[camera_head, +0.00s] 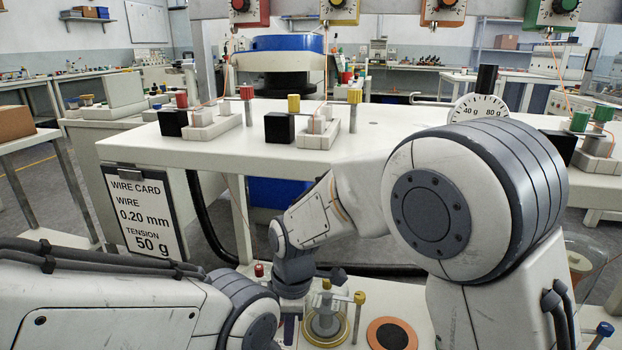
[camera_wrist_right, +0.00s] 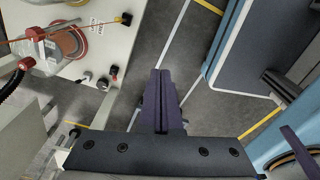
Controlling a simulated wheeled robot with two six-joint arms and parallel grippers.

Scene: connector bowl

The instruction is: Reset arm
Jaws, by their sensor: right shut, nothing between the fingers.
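My right arm reaches from the right across the middle of the head view, bent down to the left. Its gripper (camera_head: 289,328) is low in that view, partly hidden by my left arm's joint. In the right wrist view the gripper (camera_wrist_right: 160,76) has its two dark fingers pressed together with nothing between them, above grey floor beside a white table (camera_wrist_right: 108,45). My left arm lies along the lower left of the head view; its gripper is not in view.
Close to the right gripper in the head view are a glass-covered spool (camera_head: 325,318), a yellow-topped post (camera_head: 358,312) and an orange-rimmed dark disc (camera_head: 392,334). A wire card (camera_head: 146,218) hangs from the white bench (camera_head: 235,155), which bears several terminals and a dial (camera_head: 478,108).

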